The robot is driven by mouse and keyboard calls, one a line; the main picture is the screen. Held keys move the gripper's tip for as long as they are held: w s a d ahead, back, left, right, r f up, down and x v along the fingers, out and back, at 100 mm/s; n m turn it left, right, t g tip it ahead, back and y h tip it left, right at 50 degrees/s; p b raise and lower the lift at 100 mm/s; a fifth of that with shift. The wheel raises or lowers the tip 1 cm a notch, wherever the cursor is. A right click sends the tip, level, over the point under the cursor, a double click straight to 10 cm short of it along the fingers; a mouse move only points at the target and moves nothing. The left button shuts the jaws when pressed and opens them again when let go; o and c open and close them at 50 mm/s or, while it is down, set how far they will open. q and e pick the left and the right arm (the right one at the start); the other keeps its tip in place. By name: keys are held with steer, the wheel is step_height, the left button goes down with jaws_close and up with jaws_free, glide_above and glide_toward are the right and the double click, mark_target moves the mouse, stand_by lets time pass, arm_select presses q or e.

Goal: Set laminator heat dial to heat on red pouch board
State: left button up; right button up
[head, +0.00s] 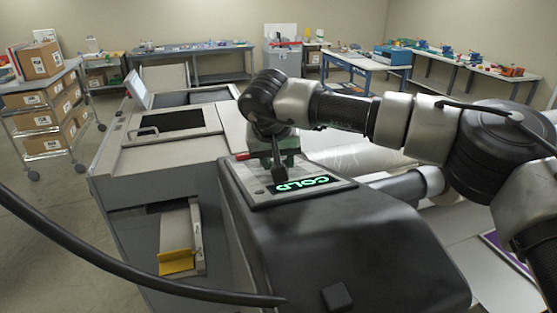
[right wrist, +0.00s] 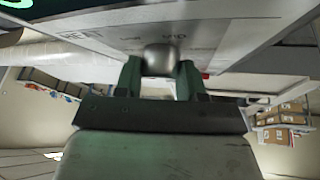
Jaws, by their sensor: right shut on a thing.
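The laminator's control panel (head: 258,195) is in the middle of the head view, on top of a dark housing. Its display (head: 304,184) reads "COLD" in green. My right gripper (head: 278,175) reaches down to the panel just left of the display and hides the dial there. In the right wrist view, the round metal heat dial (right wrist: 158,60) sits between the green fingers of my right gripper (right wrist: 158,68), which is shut on it. Panel markings "HEAT" (right wrist: 82,35) and "MID" (right wrist: 174,37) show beside the dial. I cannot make out a red pouch board. My left gripper is out of view.
A small red part (head: 242,156) sits at the panel's back left corner. A shelf cart (head: 40,98) with cardboard boxes stands at the left. Worktables (head: 195,50) line the back. A yellow piece (head: 176,262) sits in the machine's lower bay. Open floor lies at the left.

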steer(key=shift+a+m+h, duration=0.1)
steer(key=shift+m+h, duration=0.5)
steer(key=shift+m, duration=0.2)
steer(key=shift+r+m+h, duration=0.1)
steer(key=shift+m+h, duration=0.5)
steer(key=shift+m, duration=0.2)
steer(key=m+h+p, duration=0.1)
steer(key=m, duration=0.1)
steer(key=m+g+h, duration=0.1)
steer(key=shift+a+m+g+h+p, duration=0.15)
steer(key=shift+m+g+h+p, duration=0.15)
steer(key=shift+m+h+p, duration=0.1)
steer(key=shift+w+m+g+h, duration=0.1)
steer(key=shift+m+g+h, duration=0.4)
steer(key=shift+m, duration=0.5)
steer(key=o, duration=0.9)
